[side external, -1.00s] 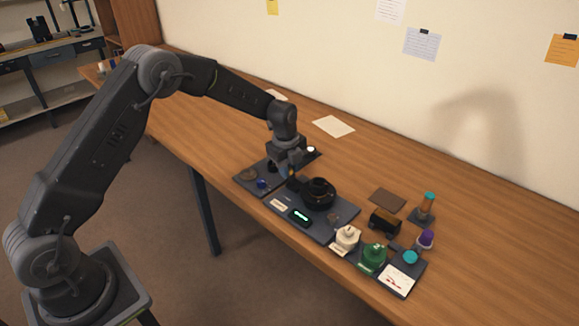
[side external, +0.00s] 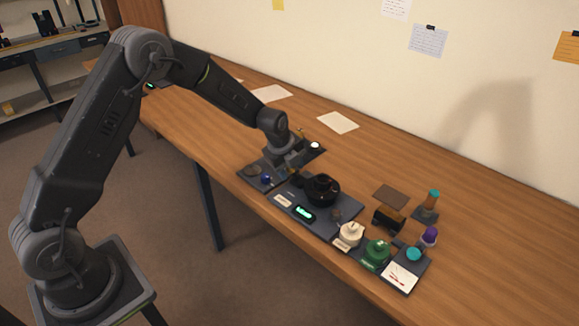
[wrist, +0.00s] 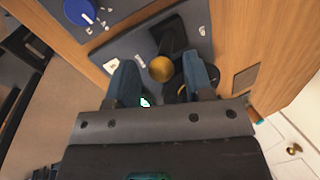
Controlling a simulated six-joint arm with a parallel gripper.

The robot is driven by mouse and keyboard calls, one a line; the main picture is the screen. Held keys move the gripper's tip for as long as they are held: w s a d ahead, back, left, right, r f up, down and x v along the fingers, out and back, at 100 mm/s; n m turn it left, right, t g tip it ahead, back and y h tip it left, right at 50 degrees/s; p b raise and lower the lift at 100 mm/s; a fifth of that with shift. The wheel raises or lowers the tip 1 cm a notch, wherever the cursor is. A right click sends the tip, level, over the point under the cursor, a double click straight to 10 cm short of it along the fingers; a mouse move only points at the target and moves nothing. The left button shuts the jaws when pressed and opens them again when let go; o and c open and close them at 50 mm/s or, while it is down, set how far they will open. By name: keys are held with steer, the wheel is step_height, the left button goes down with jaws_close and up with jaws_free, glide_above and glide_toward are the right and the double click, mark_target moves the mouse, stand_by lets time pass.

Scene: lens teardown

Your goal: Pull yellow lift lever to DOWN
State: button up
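The lever (wrist: 160,68) shows in the wrist view as a dark arm with a round yellow-gold knob at its end. The knob appears between the two fingers of my gripper (wrist: 161,80). The fingers are apart, with gaps on both sides of the knob, and I see no grip on it. In the side view my gripper (side external: 292,168) is low over the dark panels, left of the black round lens part (side external: 322,189). The lever is hard to make out there, and its DOWN marking cannot be read.
A blue dial (wrist: 79,11) lies at the upper left of the wrist view. A lit green display (side external: 304,213) sits in front of the lens part. The table's back left is mostly clear.

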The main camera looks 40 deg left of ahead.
steer(key=shift+o, duration=0.2)
steer(key=v, duration=1.3)
steer(key=shift+r, duration=0.4)
steer(key=shift+s, duration=0.15)
steer(key=s+d+r+n+t, duration=0.1)
steer(key=s+d+r+n, duration=0.3)
steer(key=s+r+n, duration=0.75)
steer(key=s+d+f+n+t, duration=0.1)
steer(key=s+n, duration=0.7)
steer(key=s, duration=0.9)
steer(key=shift+d+f+n, duration=0.15)
steer(key=shift+n, duration=0.2)
